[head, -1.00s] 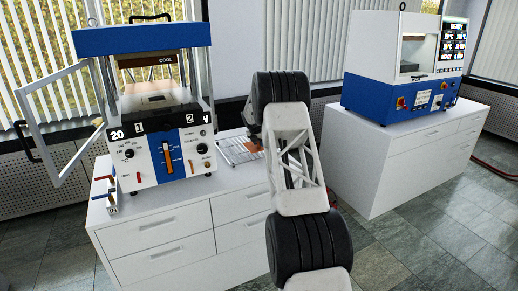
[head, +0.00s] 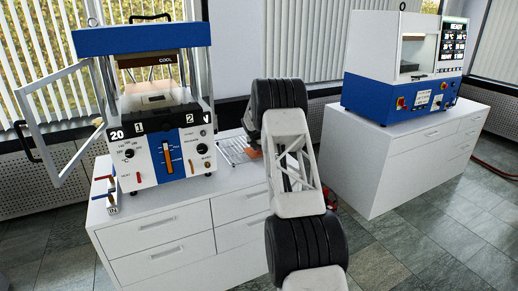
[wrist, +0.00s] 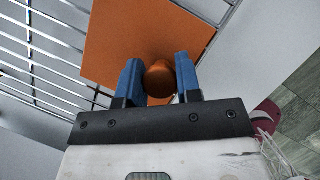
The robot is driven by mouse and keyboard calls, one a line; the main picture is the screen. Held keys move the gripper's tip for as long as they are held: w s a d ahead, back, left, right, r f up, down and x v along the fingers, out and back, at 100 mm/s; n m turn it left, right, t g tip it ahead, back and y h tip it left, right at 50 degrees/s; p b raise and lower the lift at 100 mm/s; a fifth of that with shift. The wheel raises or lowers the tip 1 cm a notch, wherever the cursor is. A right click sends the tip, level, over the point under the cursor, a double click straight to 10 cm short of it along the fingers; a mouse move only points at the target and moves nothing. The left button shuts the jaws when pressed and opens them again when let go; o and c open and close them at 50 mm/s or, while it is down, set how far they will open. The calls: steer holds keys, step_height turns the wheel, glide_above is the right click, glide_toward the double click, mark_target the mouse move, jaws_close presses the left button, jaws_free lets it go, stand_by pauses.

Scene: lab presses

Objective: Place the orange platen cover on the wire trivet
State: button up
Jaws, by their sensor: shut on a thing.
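The orange platen cover (wrist: 130,38) is a flat square plate with a round orange knob (wrist: 159,80). My gripper (wrist: 158,68) is shut on this knob, with one blue finger on each side. The wire trivet (wrist: 38,50) is a metal rack of parallel bars, showing left of and behind the cover in the wrist view. The cover overlaps part of it in that view; whether they touch I cannot tell. In the head view the trivet (head: 233,150) lies on the white cabinet right of the press, with a sliver of the cover (head: 256,154) beside my arm. My arm hides the gripper there.
The blue and white press (head: 165,145) stands left of the trivet, with its framed door (head: 50,120) swung open to the left. A second blue machine (head: 400,95) stands on a separate cabinet at the right. Floor shows between the cabinets.

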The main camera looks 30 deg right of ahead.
steer(key=o, duration=1)
steer(key=shift+r, duration=0.15)
steer(key=v, duration=1.2)
stand_by(0.4)
